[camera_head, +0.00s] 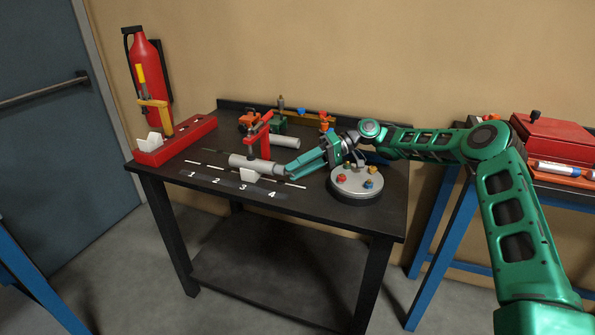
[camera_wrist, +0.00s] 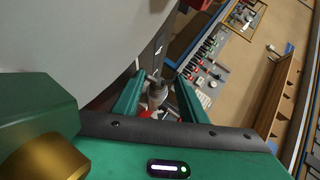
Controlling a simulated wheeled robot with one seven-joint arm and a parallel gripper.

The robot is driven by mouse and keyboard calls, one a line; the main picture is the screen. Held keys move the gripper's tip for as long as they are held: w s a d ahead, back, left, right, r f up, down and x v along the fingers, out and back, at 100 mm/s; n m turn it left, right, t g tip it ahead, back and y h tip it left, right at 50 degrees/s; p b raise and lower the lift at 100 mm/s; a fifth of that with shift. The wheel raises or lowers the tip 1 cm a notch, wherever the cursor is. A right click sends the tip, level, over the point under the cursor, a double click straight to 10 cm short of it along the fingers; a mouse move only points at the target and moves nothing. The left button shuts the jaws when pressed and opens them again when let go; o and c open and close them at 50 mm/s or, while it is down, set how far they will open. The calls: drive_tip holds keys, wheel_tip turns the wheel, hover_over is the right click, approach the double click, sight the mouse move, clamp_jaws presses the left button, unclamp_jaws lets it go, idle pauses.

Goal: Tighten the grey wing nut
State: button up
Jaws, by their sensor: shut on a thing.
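My gripper (camera_head: 290,169) is low over the black table, its teal fingers reaching left beside the grey cylinder (camera_head: 243,161). In the wrist view my gripper (camera_wrist: 158,96) has a finger on each side of a small grey piece, which looks like the grey wing nut (camera_wrist: 156,93), and is shut on it. Something red and white shows just below it. In the head view I cannot make out the wing nut at the fingertips. How far it is turned cannot be told.
The black table (camera_head: 325,222) carries a round grey plate (camera_head: 357,182) with coloured knobs right under my forearm. A red clamp (camera_head: 258,138) stands by the cylinder. A red tray (camera_head: 178,142) is at the left end. Orange and green fixtures stand at the back.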

drive_tip(key=shift+w+d+f+m+y, duration=0.2)
drive_tip(key=shift+d+f+m+y, duration=0.05)
drive_tip(key=shift+f+m+y, duration=0.05)
idle(0.5)
drive_tip(key=o, duration=0.8)
drive_tip(key=shift+s+a, duration=0.1)
drive_tip(key=shift+a, duration=0.05)
drive_tip(key=shift+r, duration=0.15)
